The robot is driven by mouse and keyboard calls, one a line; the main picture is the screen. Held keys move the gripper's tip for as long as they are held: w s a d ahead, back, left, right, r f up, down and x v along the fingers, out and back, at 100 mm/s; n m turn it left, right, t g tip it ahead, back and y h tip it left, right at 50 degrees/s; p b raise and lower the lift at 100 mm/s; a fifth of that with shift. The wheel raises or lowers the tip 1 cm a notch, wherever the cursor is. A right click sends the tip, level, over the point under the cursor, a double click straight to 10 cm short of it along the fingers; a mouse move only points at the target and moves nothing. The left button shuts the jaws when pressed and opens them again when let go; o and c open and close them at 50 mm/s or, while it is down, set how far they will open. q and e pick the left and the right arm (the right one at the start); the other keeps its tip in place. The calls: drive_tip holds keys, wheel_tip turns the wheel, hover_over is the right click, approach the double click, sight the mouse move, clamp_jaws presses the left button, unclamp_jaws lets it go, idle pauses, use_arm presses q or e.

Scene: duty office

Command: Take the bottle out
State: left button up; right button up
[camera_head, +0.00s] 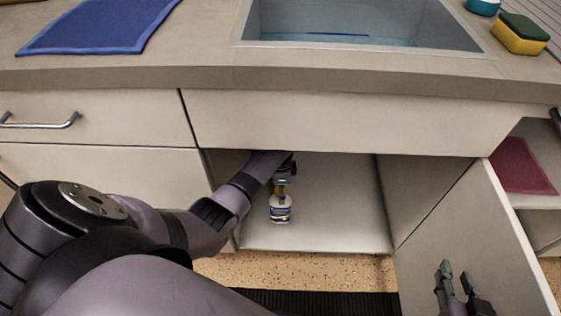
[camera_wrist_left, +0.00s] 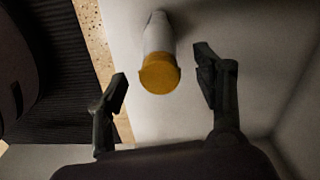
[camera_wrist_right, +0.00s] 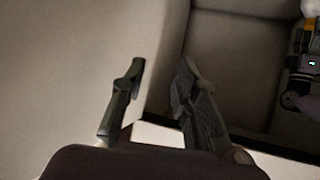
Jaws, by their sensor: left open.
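A small white bottle (camera_head: 281,211) with a blue label and yellow cap stands upright on the floor of the open cabinet (camera_head: 340,215) under the sink. In the left wrist view the bottle (camera_wrist_left: 160,62) shows cap-first between my left gripper's two fingers, with space on both sides. My left gripper (camera_head: 284,172) is open, reaching into the cabinet at the bottle's top; the arm partly hides it. My right gripper (camera_head: 457,282) is open and empty, low beside the inner side of the open cabinet door (camera_head: 475,235). Its fingers also show in the right wrist view (camera_wrist_right: 160,75).
The counter (camera_head: 190,72) and front panel (camera_head: 340,118) overhang the cabinet opening. A sink (camera_head: 365,25), blue cloth (camera_head: 95,25) and sponge (camera_head: 520,35) are above. A red cloth (camera_head: 525,167) lies in the right compartment. The cabinet floor right of the bottle is clear.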

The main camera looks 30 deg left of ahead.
sight(280, 206)
use_arm(q)
wheel_tip(280, 206, down, 4)
drive_tip(key=shift+f+b, duration=0.2)
drive_tip(key=shift+b, duration=0.8)
use_arm(e)
drive_tip(key=w+a+r+t+y, duration=0.1)
drive_tip(key=w+r+t, duration=0.1)
drive_tip(key=r, duration=0.3)
drive_tip(key=w+a+r+t+y, duration=0.1)
drive_tip(key=r+t, duration=0.3)
drive_tip(key=r, duration=0.1)
drive_tip(key=shift+w+a, duration=0.25)
drive_tip(key=shift+w, duration=0.15)
use_arm(q)
clamp_jaws()
